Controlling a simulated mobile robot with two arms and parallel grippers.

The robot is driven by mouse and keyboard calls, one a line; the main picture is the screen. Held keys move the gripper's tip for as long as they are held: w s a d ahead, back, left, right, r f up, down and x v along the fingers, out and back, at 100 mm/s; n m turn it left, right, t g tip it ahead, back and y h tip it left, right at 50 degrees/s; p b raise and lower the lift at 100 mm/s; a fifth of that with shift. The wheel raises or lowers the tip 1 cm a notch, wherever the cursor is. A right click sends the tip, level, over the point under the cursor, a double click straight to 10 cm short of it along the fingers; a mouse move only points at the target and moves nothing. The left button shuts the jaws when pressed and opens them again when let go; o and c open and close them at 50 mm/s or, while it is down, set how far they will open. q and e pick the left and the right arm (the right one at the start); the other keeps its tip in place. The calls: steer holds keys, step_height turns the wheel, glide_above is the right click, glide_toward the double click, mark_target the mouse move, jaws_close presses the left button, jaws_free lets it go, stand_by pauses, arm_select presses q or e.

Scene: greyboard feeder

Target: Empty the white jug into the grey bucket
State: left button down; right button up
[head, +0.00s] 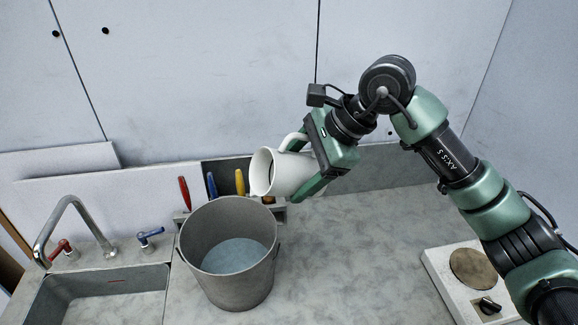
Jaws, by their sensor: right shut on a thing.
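The white jug (288,173) is tilted almost onto its side, its mouth facing left. Its mouth is just above and near the right rim of the grey bucket. My right gripper (312,166) is shut on the jug and holds it up from the right; the fingers partly hide the jug's base. The grey bucket (238,288) stands upright on the counter with a pale blue-grey surface inside, low down. I cannot tell whether that is liquid or the bucket's floor. No stream shows from the jug. My left gripper is not in view.
A sink (105,298) with a curved metal tap (75,205) and red and blue handles lies left of the bucket. Tools with red, blue and yellow handles stand behind it. A hot plate (474,275) is at the right. The counter (350,270) between is clear.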

steer(key=shift+d+f+g+y, duration=0.1)
steer(key=shift+f+g+y, duration=0.2)
steer(key=shift+f+y, duration=0.35)
steer(key=shift+w+f+m+y+b, duration=0.15)
steer(key=shift+m+y+b, duration=0.15)
steer(key=shift+y+b, duration=0.25)
steer(key=shift+d+f+g+y+b, duration=0.1)
steer(key=shift+g+y+b, duration=0.35)
steer(key=shift+b, duration=0.3)
steer(key=shift+a+f+m+g+y+b, duration=0.1)
steer(key=shift+a+m+g+y+b, duration=0.2)
steer(key=shift+y+b, duration=0.6)
steer(key=y+b, duration=0.1)
steer(key=b, duration=0.1)
steer(key=shift+f+b, duration=0.1)
steer(key=shift+b, duration=0.25)
steer(key=y+b, duration=0.1)
steer(key=b, duration=0.1)
steer(key=a+m+y+b, duration=0.1)
steer(key=b, duration=0.1)
steer(key=s+g+y+b, duration=0.1)
steer(key=b, duration=0.1)
steer(key=shift+s+a+f+y, duration=0.1)
steer(key=shift+a+f+y, duration=0.15)
steer(key=shift+s+a+m+y+b, duration=0.1)
steer(key=shift+a+m+y+b, duration=0.2)
steer(key=shift+m+y+b, duration=0.45)
steer(key=shift+s+a+r+g+b, duration=0.1)
steer(key=shift+g+b, duration=0.15)
steer(key=shift+b, duration=0.3)
